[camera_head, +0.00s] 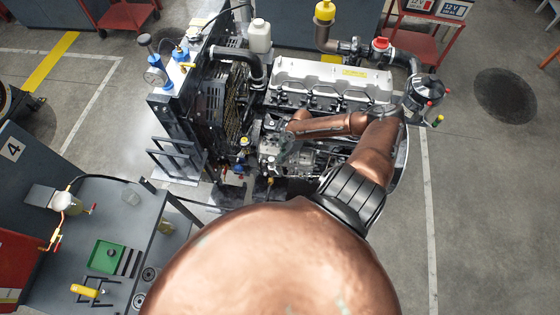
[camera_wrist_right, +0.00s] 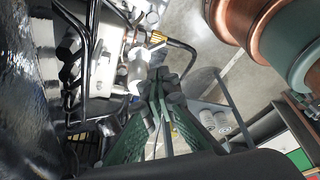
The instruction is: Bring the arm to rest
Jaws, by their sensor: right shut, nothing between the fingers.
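My right arm reaches from the bottom of the head view over the diesel engine (camera_head: 330,80) and bends back to the left. My right gripper (camera_head: 283,152) is small and partly lost against the dark engine parts, near the engine's front left side. In the right wrist view the green fingers of the right gripper (camera_wrist_right: 158,82) meet at their tips and hold nothing. A white fitting with a brass-ended black hose (camera_wrist_right: 160,38) shows just beyond the tips. Whether the fingertips touch any engine part cannot be told. My left gripper is not in view.
The radiator frame with hoses (camera_head: 190,100) stands left of the engine. A white bottle (camera_head: 259,36) stands behind it. A grey bench (camera_head: 60,265) with a green tray (camera_head: 106,256) and a yellow tool (camera_head: 86,291) is at lower left. The floor (camera_head: 490,210) is clear on the right.

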